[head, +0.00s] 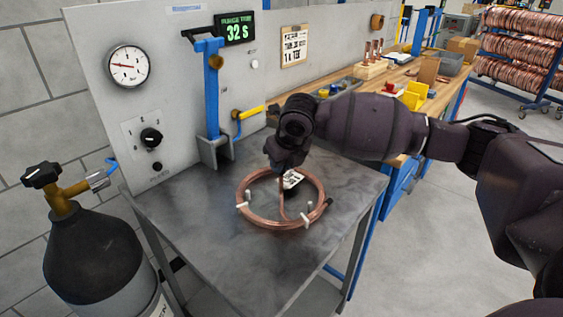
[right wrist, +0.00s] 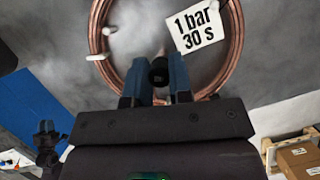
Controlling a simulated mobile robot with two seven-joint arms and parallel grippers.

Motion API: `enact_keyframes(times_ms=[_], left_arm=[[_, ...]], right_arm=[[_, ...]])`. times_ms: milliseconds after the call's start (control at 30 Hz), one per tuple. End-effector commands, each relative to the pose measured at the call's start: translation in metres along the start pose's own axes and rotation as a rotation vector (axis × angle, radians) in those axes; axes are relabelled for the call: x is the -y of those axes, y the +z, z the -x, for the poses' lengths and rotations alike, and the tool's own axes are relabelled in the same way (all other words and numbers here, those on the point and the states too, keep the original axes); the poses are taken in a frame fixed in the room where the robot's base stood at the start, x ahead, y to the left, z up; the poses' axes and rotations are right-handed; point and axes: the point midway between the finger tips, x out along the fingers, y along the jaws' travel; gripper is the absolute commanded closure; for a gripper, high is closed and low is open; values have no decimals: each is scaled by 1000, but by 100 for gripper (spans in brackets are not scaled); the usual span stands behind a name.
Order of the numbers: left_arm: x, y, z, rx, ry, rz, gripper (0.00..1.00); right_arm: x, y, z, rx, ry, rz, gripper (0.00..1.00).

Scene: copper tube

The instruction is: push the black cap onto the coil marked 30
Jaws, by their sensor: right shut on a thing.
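The copper coil (head: 244,212) lies flat on the grey metal table, with a white tag (head: 292,180) inside its ring. In the right wrist view the tag (right wrist: 198,32) reads "1 bar 30 s" beside the coil (right wrist: 236,50). A straight copper end (head: 282,200) rises from the coil toward my right gripper (head: 284,168). My right gripper (right wrist: 157,82) is shut on the black cap (right wrist: 159,71), whose round face shows between the blue fingers. How far the cap sits on the tube end is hidden. My left gripper is out of view.
A small dark piece (head: 328,201) sits at the coil's right edge. A panel with a gauge (head: 128,66), a 32 s timer (head: 236,28) and a blue post (head: 211,90) stands behind. A gas cylinder (head: 95,250) stands left. The table's front (head: 225,265) is clear.

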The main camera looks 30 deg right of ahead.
Motion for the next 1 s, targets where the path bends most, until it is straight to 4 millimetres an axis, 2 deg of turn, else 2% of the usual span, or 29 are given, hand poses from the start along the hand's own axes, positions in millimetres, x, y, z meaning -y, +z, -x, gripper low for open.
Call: enact_keyframes(times_ms=[1000], left_arm=[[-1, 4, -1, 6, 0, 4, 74]], right_arm=[[0, -8, -19, 0, 0, 0, 100]])
